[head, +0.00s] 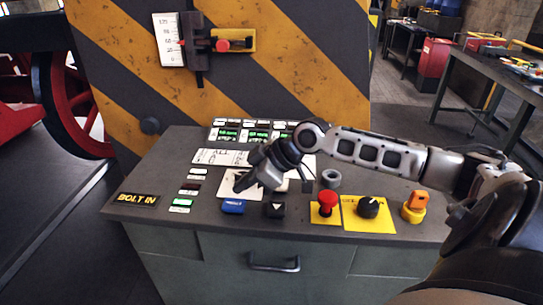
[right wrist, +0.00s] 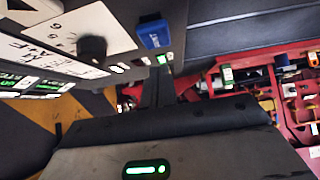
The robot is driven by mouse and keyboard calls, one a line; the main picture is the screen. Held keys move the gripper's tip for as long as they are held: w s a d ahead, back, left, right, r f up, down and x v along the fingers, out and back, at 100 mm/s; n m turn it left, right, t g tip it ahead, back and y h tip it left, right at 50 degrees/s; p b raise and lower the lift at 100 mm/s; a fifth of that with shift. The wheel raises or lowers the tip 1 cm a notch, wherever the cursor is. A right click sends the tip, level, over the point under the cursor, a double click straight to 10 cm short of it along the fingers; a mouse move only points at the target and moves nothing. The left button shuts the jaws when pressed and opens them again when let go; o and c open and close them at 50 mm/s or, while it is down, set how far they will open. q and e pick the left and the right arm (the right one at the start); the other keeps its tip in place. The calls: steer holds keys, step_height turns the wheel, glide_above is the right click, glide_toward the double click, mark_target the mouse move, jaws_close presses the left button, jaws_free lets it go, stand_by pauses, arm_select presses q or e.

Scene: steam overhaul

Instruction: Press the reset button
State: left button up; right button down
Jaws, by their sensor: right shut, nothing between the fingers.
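A blue button (head: 233,207) with small white lettering, too small to read, sits near the front edge of the grey console (head: 160,165); it fits the reset button best. It also shows in the right wrist view (right wrist: 155,34), at top centre. My right gripper (head: 241,186) is shut and empty. It reaches in from the right over the console, just behind and above the blue button. A gap between its fingertips and the button seems to remain, but the contact point is hard to judge. My left gripper is not in view.
Right of the blue button stand a black button with a white triangle (head: 275,210), a red mushroom button (head: 327,202), a black knob (head: 368,207) and an orange switch (head: 416,203). Lit displays (head: 256,135) line the console's back. A striped panel (head: 290,70) rises behind.

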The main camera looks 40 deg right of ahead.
steer(key=v, duration=0.9)
steer(key=shift+b, duration=0.35)
steer(key=shift+w+r, duration=0.1)
stand_by(0.6)
